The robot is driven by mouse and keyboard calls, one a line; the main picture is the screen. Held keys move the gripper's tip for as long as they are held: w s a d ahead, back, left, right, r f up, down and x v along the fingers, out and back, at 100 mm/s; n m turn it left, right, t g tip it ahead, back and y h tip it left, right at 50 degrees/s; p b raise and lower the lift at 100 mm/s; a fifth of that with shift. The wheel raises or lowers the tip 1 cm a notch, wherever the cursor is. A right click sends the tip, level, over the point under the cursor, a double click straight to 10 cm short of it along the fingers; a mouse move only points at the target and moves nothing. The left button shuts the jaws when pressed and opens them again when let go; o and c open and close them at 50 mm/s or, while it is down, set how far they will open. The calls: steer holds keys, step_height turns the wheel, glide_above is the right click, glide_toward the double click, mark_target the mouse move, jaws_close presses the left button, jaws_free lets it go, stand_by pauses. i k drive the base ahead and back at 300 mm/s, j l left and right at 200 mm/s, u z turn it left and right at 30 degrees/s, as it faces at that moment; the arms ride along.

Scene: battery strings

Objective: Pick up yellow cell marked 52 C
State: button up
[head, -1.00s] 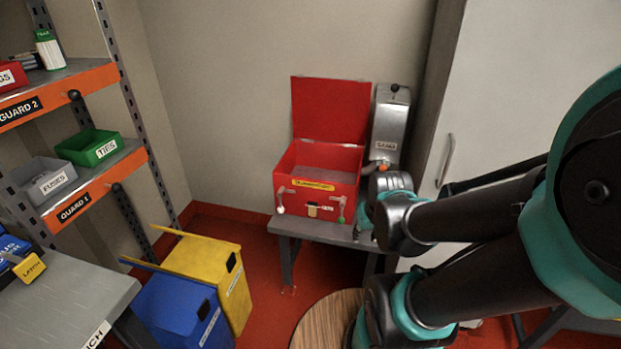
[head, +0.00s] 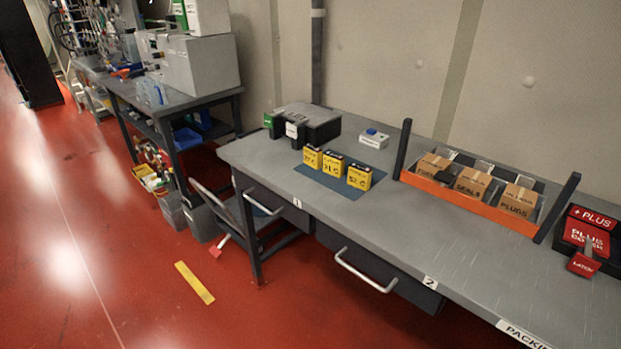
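Three yellow cells with dark tops stand in a row on a blue mat (head: 313,177) on the grey workbench. The right cell (head: 359,177) carries a label that looks like 52 C. The middle cell (head: 333,165) seems to read 71 C. The left cell (head: 312,158) has a label too small to read surely. The cells stand upright, close together. My gripper and arm are not in view.
A dark case (head: 311,122) stands behind the cells, and a small white box with a blue button (head: 374,138) lies behind them. An orange rack (head: 465,200) with cardboard boxes is to the right. A red PLUS box (head: 587,236) is at far right. The bench front is clear.

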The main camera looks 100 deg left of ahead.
mark_target(359, 176)
steer(key=u, duration=3.2)
